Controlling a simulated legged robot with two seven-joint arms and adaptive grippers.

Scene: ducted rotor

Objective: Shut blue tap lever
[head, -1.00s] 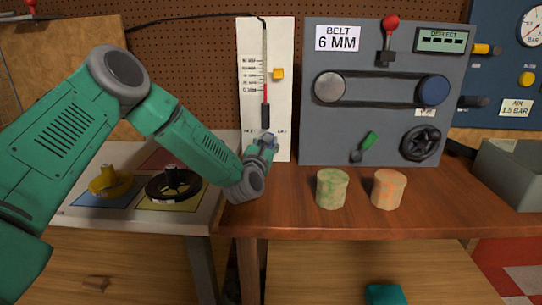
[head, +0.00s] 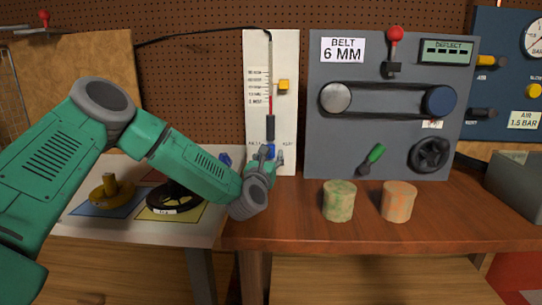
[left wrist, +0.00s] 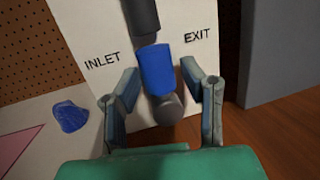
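The blue tap lever (left wrist: 156,68) hangs below a dark cylinder on the white panel, between the words INLET and EXIT. A grey rounded part (left wrist: 167,108) shows just below it. In the head view, the lever (head: 270,151) is small and partly hidden by my gripper. My left gripper (left wrist: 159,72) is open, with one finger on each side of the lever. Gaps show between the fingers and the lever in the left wrist view. My right gripper is in neither view.
A grey belt board (head: 400,142) with a green lever (head: 376,153) stands right of the white panel (head: 286,55). A green-mottled cylinder (head: 339,202) and an orange one (head: 399,202) stand in front. A blue lump (left wrist: 70,117) lies left of the gripper.

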